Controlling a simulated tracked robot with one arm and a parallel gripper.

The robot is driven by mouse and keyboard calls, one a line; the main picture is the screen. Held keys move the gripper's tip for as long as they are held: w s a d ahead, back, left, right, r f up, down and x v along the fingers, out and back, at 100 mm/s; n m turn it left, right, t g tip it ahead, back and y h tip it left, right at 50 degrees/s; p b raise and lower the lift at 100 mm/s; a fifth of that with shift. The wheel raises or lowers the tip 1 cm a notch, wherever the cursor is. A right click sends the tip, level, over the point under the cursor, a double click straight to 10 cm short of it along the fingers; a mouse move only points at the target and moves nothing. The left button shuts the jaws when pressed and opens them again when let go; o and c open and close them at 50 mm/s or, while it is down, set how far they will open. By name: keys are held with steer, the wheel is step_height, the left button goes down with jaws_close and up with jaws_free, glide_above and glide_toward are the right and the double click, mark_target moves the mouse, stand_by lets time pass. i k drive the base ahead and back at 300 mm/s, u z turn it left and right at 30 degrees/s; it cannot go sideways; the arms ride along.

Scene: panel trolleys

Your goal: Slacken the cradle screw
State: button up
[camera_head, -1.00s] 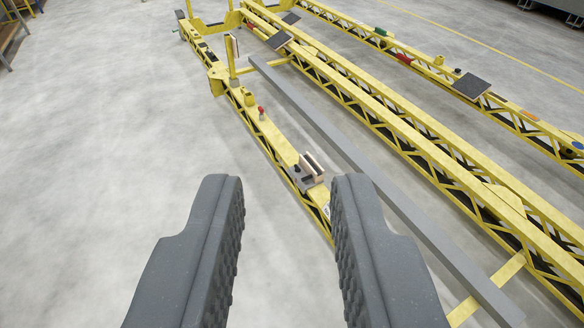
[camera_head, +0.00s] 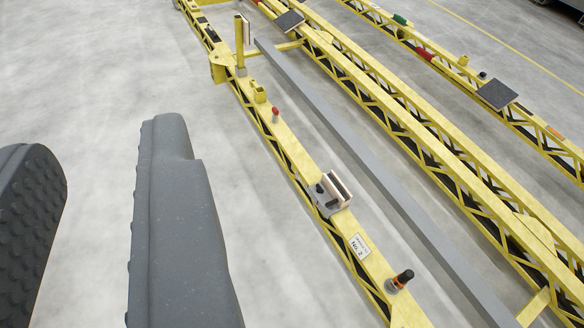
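A cradle (camera_head: 328,194) with a grey metal body and pale wooden pads sits on the nearest yellow lattice beam (camera_head: 300,160). A black knob with an orange collar (camera_head: 400,281) stands upright on the same beam, nearer to me. A small red-topped knob (camera_head: 276,114) stands on the beam beyond the cradle. I cannot tell which of these is the cradle screw. My gripper (camera_head: 95,140) is open and empty, with bare floor showing between its dark ribbed fingers. It is left of the beam in the picture, apart from the cradle and both knobs.
A long grey bar (camera_head: 365,150) runs beside the near beam. More yellow lattice beams (camera_head: 430,130) lie to the right, one bearing a dark pad (camera_head: 497,94). A yellow post (camera_head: 240,45) stands at the far end. The grey floor on the left is clear.

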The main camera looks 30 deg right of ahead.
mark_target(319, 190)
steer(key=z, duration=0.05)
steer(key=i, duration=1.3)
steer(key=z, duration=1.05)
steer(key=i, duration=0.9)
steer(key=z, duration=0.5)
